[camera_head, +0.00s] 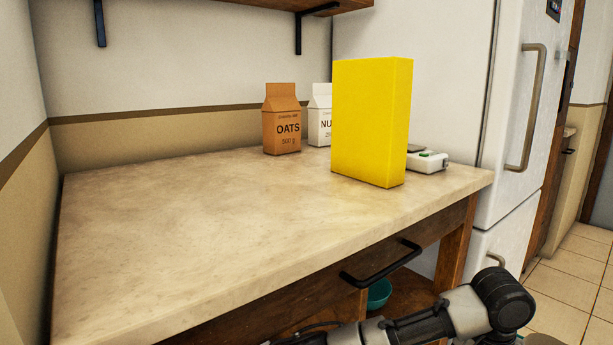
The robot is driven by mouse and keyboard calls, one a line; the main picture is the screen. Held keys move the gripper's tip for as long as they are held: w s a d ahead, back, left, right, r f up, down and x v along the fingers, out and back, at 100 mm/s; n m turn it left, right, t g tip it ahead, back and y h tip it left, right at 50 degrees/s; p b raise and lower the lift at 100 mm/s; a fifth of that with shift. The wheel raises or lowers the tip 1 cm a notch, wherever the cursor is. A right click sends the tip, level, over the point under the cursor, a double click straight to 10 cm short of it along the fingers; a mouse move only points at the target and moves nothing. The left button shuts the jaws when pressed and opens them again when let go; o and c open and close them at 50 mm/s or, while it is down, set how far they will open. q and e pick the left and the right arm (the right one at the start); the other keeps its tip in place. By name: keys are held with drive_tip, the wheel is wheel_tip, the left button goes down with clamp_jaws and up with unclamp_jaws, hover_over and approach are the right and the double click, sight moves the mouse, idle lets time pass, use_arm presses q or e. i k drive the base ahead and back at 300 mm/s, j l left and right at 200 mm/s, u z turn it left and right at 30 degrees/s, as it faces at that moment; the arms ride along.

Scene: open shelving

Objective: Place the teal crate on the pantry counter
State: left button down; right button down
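The pantry counter (190,215) has a pale stone-like top, and its left and front parts are bare. I see no teal crate in this view. A small teal bowl-like thing (379,293) shows beneath the counter, partly hidden by the counter front and my arm. One of my arms crosses the bottom right, below the counter's front edge. Neither of my grippers is in view.
A yellow box (370,122) stands upright on the counter's right part. Behind it are an oats carton (282,119), a partly hidden white carton (320,115) and a small white device (428,162). A fridge (440,60) stands at the right. A black drawer handle (382,266) juts out in front.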

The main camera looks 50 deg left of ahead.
sight(212, 206)
drive_tip(key=i+l, duration=0.2)
drive_tip(key=l, duration=0.15)
drive_tip(key=i+l, duration=0.2)
drive_tip(key=l, duration=0.15)
drive_tip(key=i+l, duration=0.2)
drive_tip(key=l, duration=0.15)
drive_tip(key=i+l+u, duration=0.1)
drive_tip(key=i+l, duration=0.3)
drive_tip(key=l, duration=0.3)
drive_tip(key=i+l, duration=0.2)
drive_tip(key=l, duration=0.15)
drive_tip(key=i+l, duration=0.15)
drive_tip(key=l, duration=0.2)
drive_tip(key=i+l+u, duration=0.1)
drive_tip(key=l, duration=0.25)
drive_tip(key=i+l+u, duration=0.1)
drive_tip(key=u, duration=3)
